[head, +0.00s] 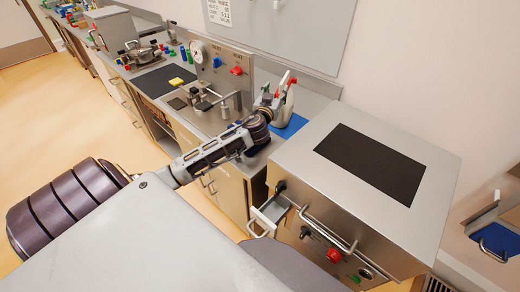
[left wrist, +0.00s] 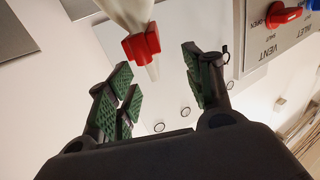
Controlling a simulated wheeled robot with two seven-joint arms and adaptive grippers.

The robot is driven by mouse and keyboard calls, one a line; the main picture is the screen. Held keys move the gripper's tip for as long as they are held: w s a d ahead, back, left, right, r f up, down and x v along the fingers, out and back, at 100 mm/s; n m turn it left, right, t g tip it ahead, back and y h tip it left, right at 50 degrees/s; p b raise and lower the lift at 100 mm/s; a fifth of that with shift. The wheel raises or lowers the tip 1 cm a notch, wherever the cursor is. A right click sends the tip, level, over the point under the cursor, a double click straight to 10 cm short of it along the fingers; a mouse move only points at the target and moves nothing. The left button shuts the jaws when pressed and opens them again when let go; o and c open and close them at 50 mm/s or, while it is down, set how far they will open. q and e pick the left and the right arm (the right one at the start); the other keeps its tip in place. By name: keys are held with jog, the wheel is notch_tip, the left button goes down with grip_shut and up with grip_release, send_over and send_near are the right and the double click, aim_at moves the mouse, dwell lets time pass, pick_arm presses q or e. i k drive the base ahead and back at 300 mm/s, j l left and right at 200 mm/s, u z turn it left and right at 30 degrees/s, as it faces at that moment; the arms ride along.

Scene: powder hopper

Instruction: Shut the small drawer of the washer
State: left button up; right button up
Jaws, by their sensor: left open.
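The washer (head: 300,160) is a grey metal box at the right in the head view, with a dark panel on its top. Its small drawer (head: 267,213) stands out from the left end of its front face, with a handle on its front. My left gripper (head: 266,99) is up beside the white bottle on the counter, behind and left of the washer, well apart from the drawer. In the left wrist view the left gripper (left wrist: 157,88) is open, with green pads. A red-collared white nozzle (left wrist: 140,45) shows beyond the fingers. My right gripper is not in view.
The white bottle (head: 283,110) with a red tip stands near a blue mat (head: 291,126). A valve panel (head: 222,68) with red and blue knobs is left of it. The washer front has a long handle (head: 328,230) and a red knob (head: 334,255). Open floor lies left.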

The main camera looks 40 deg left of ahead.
aim_at(271, 213)
jog(key=u, duration=1.15)
